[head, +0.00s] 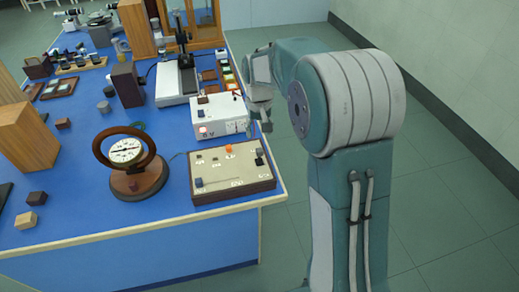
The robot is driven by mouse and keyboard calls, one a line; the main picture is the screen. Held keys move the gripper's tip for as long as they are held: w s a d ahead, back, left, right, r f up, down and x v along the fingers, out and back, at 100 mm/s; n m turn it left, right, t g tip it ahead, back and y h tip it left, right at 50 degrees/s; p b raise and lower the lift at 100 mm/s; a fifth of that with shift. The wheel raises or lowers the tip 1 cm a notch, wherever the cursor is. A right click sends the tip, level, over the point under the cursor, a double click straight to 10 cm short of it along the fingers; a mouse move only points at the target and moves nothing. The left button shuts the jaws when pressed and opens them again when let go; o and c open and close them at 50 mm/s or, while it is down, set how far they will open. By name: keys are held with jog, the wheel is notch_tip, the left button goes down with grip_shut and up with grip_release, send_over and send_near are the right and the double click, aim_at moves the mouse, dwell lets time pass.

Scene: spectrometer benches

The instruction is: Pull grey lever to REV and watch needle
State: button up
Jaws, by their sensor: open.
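A beige control panel (235,187) lies near the front right corner of the blue bench. A grey lever (199,182) sits at its lower left; its labels are too small to read. An orange knob (228,148) is at the panel's back edge, and a dark grey block-like handle (259,157) is at its right. A round white dial (126,150) sits in a brown ring stand to the left; its needle is too small to read surely. My gripper (260,126) is open and empty, beyond the panel's back right corner, beside the white box.
A white power box (218,117) with a red light stands just behind the panel. A microscope-like instrument (178,75) is farther back. A wooden block (26,138) and small blocks lie left.

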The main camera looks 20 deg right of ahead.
aim_at(259, 149)
notch_tip(259, 149, down, 8)
jog(key=shift+r, duration=0.1)
grip_shut()
